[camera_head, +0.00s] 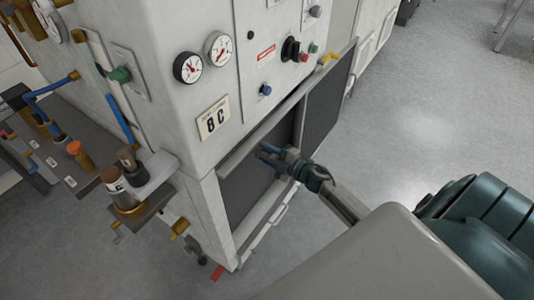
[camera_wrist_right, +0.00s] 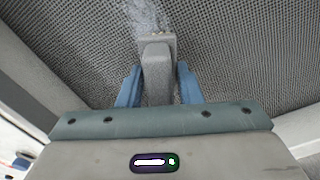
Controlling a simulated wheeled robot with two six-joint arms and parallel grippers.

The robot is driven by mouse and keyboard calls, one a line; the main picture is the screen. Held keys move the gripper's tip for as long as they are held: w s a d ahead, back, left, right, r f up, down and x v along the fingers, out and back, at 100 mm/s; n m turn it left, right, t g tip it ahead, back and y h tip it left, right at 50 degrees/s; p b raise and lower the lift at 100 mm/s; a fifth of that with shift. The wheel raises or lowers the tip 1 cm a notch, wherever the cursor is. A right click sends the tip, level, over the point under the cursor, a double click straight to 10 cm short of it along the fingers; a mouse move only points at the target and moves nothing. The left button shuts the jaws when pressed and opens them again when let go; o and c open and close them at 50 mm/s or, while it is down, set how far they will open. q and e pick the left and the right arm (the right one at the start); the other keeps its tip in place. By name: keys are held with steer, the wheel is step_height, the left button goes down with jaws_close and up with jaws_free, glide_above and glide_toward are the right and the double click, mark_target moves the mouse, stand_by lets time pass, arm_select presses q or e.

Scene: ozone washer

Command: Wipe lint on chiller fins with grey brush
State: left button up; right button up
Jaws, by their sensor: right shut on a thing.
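My right gripper (camera_head: 266,152) reaches into the lower opening of the white machine. In the right wrist view its two blue fingers (camera_wrist_right: 159,90) are shut on the grey brush (camera_wrist_right: 157,70). The brush points away from me, its head at or very near the dark mesh of the chiller fins (camera_wrist_right: 235,50). I cannot tell whether the bristles touch. A pale streak of lint (camera_wrist_right: 150,16) lies on the fins just beyond the brush head. In the head view the fins (camera_head: 246,187) show as a dark panel, and the brush is too small to make out. My left gripper is not in view.
A dark panel door (camera_head: 327,100) stands open to the right of the opening. A side shelf (camera_head: 150,180) with bottles juts out at left. The floor (camera_head: 420,120) at right is clear.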

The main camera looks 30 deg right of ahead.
steer(key=shift+p+x, duration=0.3)
steer(key=shift+x, duration=0.9)
steer(key=shift+d, duration=0.1)
steer(key=shift+w+d+b, duration=0.25)
steer(key=shift+d, duration=0.55)
steer(key=shift+w+d+b, duration=0.25)
steer(key=shift+w+d, duration=0.05)
steer(key=shift+d, duration=0.45)
steer(key=shift+w+d+b, duration=2)
steer(key=shift+w+d, duration=0.15)
steer(key=shift+d, duration=2.7)
steer(key=shift+s+a+r+p, duration=0.1)
steer(key=shift+s+a+p, duration=1)
steer(key=shift+a, duration=1.05)
steer(key=shift+s+a+f+p, duration=0.1)
steer(key=shift+s+a+p, duration=0.65)
steer(key=shift+a+p, duration=1.1)
steer(key=shift+s+a+r+p, duration=0.1)
steer(key=shift+s+a+p, duration=0.85)
steer(key=shift+a, duration=1.55)
steer(key=shift+s, duration=0.1)
